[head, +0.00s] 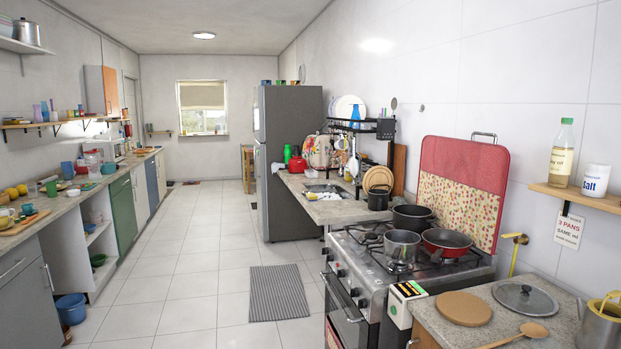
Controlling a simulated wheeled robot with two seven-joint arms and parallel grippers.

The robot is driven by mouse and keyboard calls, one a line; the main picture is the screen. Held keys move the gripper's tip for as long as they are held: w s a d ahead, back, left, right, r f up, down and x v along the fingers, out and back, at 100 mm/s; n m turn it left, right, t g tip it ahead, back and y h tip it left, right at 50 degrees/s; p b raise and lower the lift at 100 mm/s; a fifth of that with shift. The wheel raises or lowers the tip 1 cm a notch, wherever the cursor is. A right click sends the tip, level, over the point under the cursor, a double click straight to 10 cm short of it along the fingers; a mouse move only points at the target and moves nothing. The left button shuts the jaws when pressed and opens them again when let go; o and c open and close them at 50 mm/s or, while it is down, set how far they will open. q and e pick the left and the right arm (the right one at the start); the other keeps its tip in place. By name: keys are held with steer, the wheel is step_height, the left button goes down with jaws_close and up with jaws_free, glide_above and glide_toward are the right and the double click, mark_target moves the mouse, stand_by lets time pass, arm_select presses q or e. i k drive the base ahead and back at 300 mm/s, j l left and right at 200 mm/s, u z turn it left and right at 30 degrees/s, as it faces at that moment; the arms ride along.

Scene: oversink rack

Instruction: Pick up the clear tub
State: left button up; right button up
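No other clear tub can be made out. Neither of my grippers shows in the head view.
The tiled floor (190,290) is open down the middle, with a grey striped mat (278,292) on it. A stove (400,262) with pans stands at the right. A blue bucket (71,308) sits by the left cabinets. A dark fridge (290,130) stands farther back.

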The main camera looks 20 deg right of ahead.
mark_target(311, 174)
steer(key=i, duration=3.9)
steer(key=i+z, duration=0.1)
steer(key=i, duration=0.45)
steer(key=i+j+z, duration=0.1)
steer(key=i, duration=0.4)
steer(key=i+j, duration=0.1)
steer(key=i, duration=0.4)
steer(key=i+j+z, duration=0.15)
steer(key=i, duration=0.4)
